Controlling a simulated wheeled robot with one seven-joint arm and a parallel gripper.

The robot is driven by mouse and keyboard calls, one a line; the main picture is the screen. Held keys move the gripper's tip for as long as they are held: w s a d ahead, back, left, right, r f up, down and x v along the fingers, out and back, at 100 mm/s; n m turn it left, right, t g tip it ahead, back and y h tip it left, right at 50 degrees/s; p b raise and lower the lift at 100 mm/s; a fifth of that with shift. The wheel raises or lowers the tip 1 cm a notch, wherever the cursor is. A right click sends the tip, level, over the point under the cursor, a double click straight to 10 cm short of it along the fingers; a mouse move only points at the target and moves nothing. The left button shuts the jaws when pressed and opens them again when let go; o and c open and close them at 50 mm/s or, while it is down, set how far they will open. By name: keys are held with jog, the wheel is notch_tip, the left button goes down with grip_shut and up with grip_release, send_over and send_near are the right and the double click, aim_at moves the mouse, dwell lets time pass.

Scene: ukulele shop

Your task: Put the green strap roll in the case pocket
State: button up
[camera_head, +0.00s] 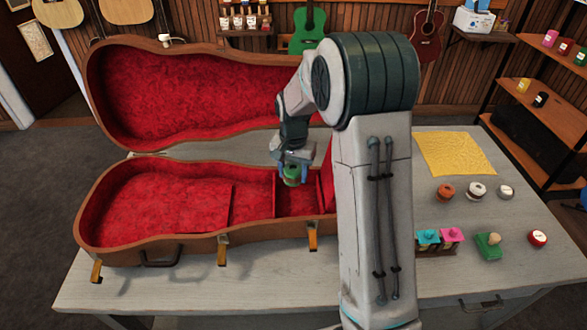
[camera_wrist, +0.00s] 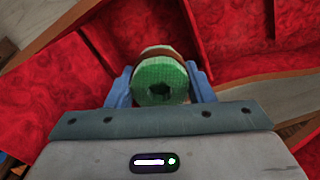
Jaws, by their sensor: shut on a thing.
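The green strap roll (camera_head: 291,174) is held between the blue fingers of my gripper (camera_head: 292,176), above the open case. In the wrist view the roll (camera_wrist: 160,78) shows its round end with a dark hole and a brown band, and my gripper (camera_wrist: 160,88) is shut on it. The brown case (camera_head: 150,246) lies open on the table with red plush lining. The case pocket (camera_head: 298,203) is a red-lined compartment with low walls, below the roll in the head view. The roll appears above the pocket, apart from its floor. My arm hides the right part of the case.
The grey table (camera_head: 270,285) carries a yellow cloth (camera_head: 455,153), an orange roll (camera_head: 446,191), a white-and-brown roll (camera_head: 476,190), a green block (camera_head: 488,245) and a red-and-white round tin (camera_head: 537,238) at right. The raised case lid (camera_head: 185,95) stands behind. The front table strip is clear.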

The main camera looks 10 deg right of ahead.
jog(key=shift+f+b, duration=3.6)
jog(key=shift+f, duration=1.65)
jog(key=o, duration=1.5)
jog(key=shift+d, duration=0.1)
jog(key=shift+w+a+r, duration=0.1)
jog(key=shift+a, duration=0.1)
jog(key=shift+c, duration=0.9)
